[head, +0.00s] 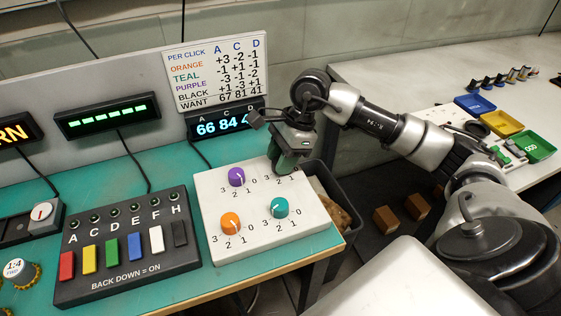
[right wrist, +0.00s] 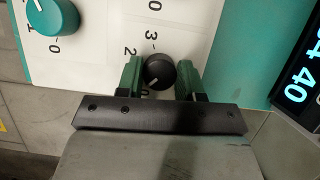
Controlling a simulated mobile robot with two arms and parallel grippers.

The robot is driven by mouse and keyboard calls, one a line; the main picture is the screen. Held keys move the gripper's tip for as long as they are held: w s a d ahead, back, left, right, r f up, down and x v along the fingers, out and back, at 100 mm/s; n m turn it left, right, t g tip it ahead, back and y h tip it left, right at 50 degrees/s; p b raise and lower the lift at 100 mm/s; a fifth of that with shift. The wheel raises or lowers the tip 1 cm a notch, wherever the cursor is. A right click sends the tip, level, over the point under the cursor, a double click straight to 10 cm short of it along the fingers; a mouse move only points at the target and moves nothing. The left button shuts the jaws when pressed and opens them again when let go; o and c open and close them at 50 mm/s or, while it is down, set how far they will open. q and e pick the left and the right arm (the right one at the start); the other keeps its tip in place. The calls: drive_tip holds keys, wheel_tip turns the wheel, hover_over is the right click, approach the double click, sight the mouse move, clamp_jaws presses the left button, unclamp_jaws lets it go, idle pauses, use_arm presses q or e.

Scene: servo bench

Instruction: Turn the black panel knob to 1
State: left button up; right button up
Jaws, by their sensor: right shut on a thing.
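The black knob (right wrist: 158,72) is on the white panel (head: 205,202), seen between my right gripper's green fingers in the right wrist view. Its white pointer mark faces the lower left there, toward a partly hidden digit near the left finger. The digits 3 and 2 show beside it; the 1 is not readable there. My right gripper (right wrist: 160,78) is shut on the knob, a finger on each side. In the head view the right gripper (head: 290,165) covers the knob at the panel's back right. My left gripper is not in view.
Purple (head: 236,177), orange (head: 230,222) and teal (head: 279,207) knobs share the panel. A display (head: 222,124) reads 66, 84 and a partly hidden value; its sign (head: 215,68) says WANT 67 81 41. A dark bin (head: 350,190) stands right of the panel.

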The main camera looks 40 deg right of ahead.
drive_tip(key=m+t+b, duration=0.1)
drive_tip(key=m, duration=0.2)
drive_tip(key=shift+b, duration=0.35)
drive_tip(key=shift+m+t+h+b, duration=0.4)
drive_tip(key=shift+m, duration=0.5)
drive_tip(key=o, duration=0.9)
drive_tip(key=v, duration=1.1)
drive_tip(key=shift+s+a, duration=0.1)
